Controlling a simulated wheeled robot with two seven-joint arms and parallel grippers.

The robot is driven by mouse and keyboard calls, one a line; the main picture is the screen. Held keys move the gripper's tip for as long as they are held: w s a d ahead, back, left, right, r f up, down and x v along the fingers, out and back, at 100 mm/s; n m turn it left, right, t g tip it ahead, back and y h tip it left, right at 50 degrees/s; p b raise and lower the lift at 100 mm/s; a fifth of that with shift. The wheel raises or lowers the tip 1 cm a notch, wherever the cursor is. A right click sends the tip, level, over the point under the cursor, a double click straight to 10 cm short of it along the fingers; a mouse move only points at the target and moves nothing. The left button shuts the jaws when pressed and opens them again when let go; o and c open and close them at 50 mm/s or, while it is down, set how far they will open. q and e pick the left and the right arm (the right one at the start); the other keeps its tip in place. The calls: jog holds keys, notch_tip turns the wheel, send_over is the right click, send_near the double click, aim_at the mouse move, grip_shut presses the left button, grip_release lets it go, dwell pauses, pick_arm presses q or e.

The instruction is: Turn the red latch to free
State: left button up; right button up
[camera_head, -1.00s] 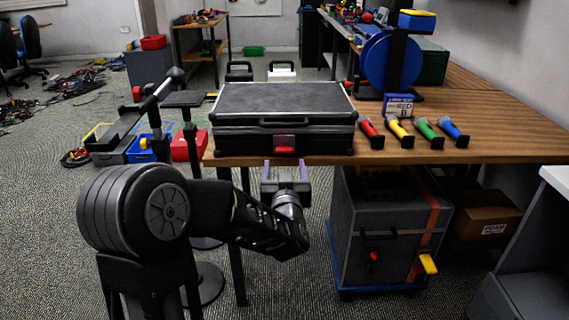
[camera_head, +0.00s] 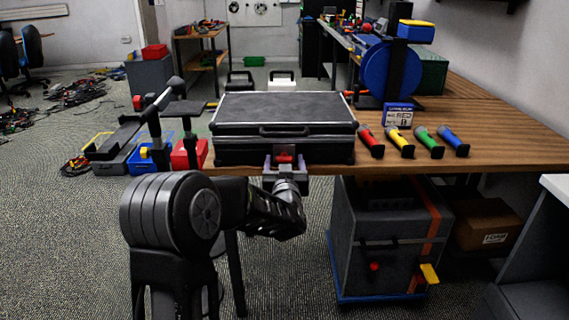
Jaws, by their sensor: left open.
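A black case (camera_head: 240,140) lies closed on the wooden table at its front left edge. The red latch (camera_head: 285,157) is on the middle of the case's front face, below the black handle (camera_head: 284,130). My left gripper (camera_head: 285,162) is at the front of the case, with its two fingers apart on either side of the latch. I cannot tell whether the fingers touch the latch. The gripper body hides the lower part of the latch. My right gripper is not in view.
The table (camera_head: 500,145) carries red (camera_head: 370,141), yellow (camera_head: 400,142), green (camera_head: 430,142) and blue (camera_head: 453,141) handled tools right of the case. A sign (camera_head: 398,116) and blue reel (camera_head: 390,70) stand behind. A grey cabinet (camera_head: 375,245) is beneath the table.

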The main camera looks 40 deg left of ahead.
pick_arm(q)
jog(key=shift+c, duration=0.6)
jog(key=c, duration=1.2)
jog(key=shift+c, duration=0.2)
